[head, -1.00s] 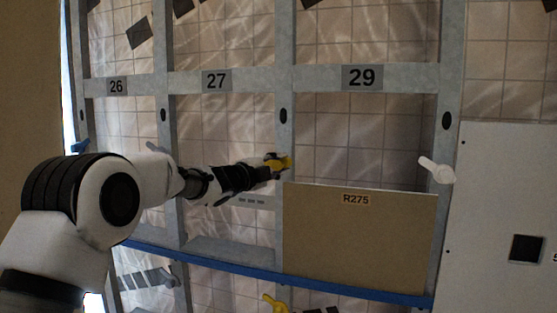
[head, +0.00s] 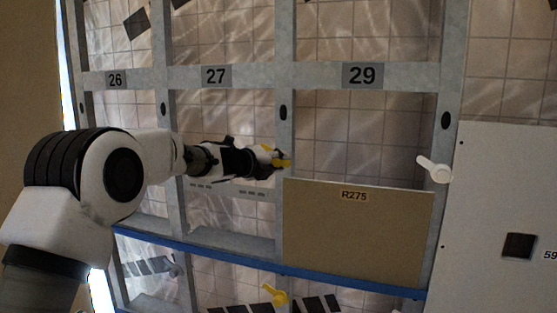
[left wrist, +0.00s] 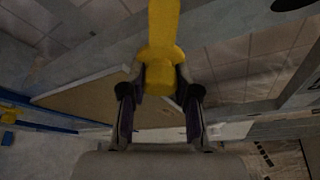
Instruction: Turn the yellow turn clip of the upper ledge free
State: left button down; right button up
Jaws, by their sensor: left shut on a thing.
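The yellow turn clip (head: 284,163) sits on the grey upright between bays 27 and 29, just above the top left corner of the tan panel R275 (head: 355,235). My left gripper (head: 278,161) reaches in from the left and is shut on the clip. In the left wrist view the clip (left wrist: 160,65) stands between the two dark fingers (left wrist: 160,105), with its lever pointing up the picture. The fingers hide part of the clip in the head view. My right gripper is in neither view.
A white turn clip (head: 435,169) is on the right upright. Another yellow clip (head: 275,294) is below the blue rail (head: 245,267). A large white panel (head: 505,210) stands at the right. Bay 29 is open above the tan panel.

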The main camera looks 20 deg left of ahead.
pick_arm(q)
jog(key=shift+f, duration=0.25)
jog(key=c, duration=0.8)
grip_release()
jog(key=shift+d+r, duration=0.1)
jog(key=shift+s+r, duration=0.1)
jog(key=shift+s, duration=0.1)
jog(key=v, duration=1.1)
jog(key=shift+s, duration=0.3)
